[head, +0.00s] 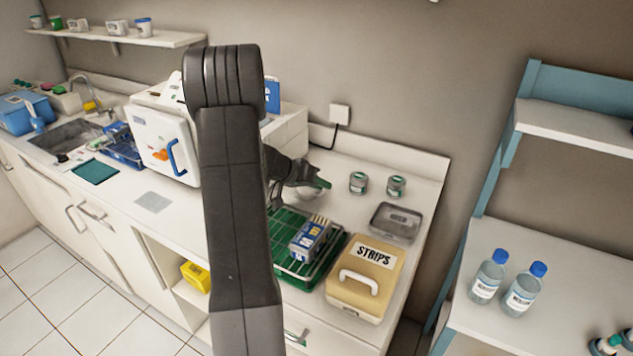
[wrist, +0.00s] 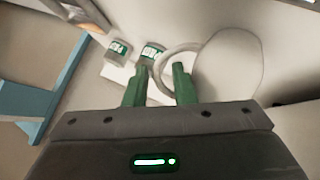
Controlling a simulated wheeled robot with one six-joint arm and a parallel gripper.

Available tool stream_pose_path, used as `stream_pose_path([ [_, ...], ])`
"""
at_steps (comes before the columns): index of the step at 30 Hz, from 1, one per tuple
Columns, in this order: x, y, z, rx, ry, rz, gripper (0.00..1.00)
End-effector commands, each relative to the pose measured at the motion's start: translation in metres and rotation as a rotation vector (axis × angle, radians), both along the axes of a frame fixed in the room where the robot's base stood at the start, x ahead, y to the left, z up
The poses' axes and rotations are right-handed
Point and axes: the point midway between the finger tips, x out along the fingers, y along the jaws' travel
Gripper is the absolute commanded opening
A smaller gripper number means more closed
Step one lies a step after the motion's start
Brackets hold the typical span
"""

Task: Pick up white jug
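The white jug (wrist: 228,66) is at the right of the wrist view, with its looped handle (wrist: 156,66) pointing left toward my fingers. My gripper (wrist: 159,84) is open, with its two green fingers apart. The outer part of the handle shows between the fingers; I cannot tell whether either finger touches it. In the head view, my gripper (head: 321,184) is over the back of the counter. Only a little of the jug (head: 311,194) shows under it, and the rest is hidden by my gripper and arm.
Two small green-labelled jars (head: 358,183) (head: 396,187) stand right of my gripper. A green rack (head: 283,262) holding a blue-and-white box (head: 311,238), a tan STRIPS case (head: 365,280) and a clear-lidded grey box (head: 396,222) are nearer the front. A white machine (head: 160,140) stands left.

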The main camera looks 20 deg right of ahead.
Motion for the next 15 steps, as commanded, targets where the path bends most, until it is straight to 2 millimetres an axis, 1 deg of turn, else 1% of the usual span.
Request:
stream_pose_path([
  [6,0.0,0.0001,-0.0009,-0.001,-0.001,0.0,0.23],
  [7,0.0,0.0001,-0.0009,-0.001,0.0,0.0,0.22],
  [10,0.0,0.0001,-0.0009,-0.001,0.0,0.0,0.02],
  [11,0.0,0.0002,-0.0009,-0.001,0.0,0.0,0.0],
  [15,0.0003,0.0001,-0.0001,-0.001,-0.002,0.0,0.0],
])
